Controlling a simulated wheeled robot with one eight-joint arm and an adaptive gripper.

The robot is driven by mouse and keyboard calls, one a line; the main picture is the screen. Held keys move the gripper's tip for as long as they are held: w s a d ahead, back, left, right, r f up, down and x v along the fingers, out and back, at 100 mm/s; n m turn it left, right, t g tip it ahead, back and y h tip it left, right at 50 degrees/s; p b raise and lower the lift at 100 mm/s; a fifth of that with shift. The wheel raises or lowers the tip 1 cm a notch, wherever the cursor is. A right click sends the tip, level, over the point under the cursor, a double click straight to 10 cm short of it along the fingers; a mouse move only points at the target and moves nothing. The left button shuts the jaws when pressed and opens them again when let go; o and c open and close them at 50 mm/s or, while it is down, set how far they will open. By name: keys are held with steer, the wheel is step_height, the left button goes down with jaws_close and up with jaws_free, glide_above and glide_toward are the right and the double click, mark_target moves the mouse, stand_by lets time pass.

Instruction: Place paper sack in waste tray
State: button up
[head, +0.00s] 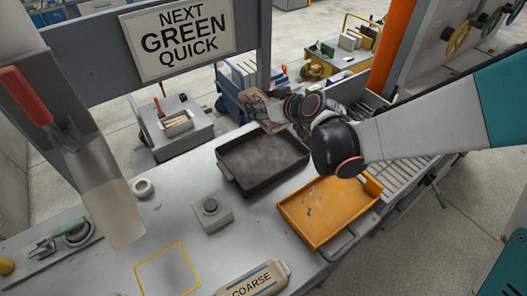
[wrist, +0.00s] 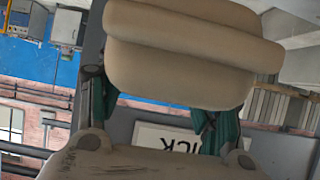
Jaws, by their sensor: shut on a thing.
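My gripper (head: 262,107) is raised beyond the back edge of the dark grey tray (head: 228,177). In the wrist view its teal fingers (wrist: 160,100) are shut on a tan, rounded thing with a folded band, which looks like the paper sack (wrist: 185,55). In the head view the held thing is small and hard to tell from the gripper. The dark tray is shallow and looks empty apart from smudges. An orange tray (head: 318,212) with a few specks stands to its right. No label shows which is the waste tray.
A pale packet marked COARSE (head: 252,280) lies at the bench's front. A grey button box (head: 211,212), a white ring (head: 143,188) and a yellow outlined square (head: 167,270) are on the bench (head: 125,260). A sign (head: 180,38) stands behind; rollers (head: 405,175) lie right.

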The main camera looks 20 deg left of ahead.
step_height(320, 180, down, 20)
steer(key=b, duration=1.3)
steer(key=shift+r, duration=0.25)
steer(key=o, duration=1.2)
steer(key=shift+c, duration=0.2)
steer(key=p+v, duration=0.3)
steer(key=v, duration=0.9)
steer(key=shift+p, duration=0.35)
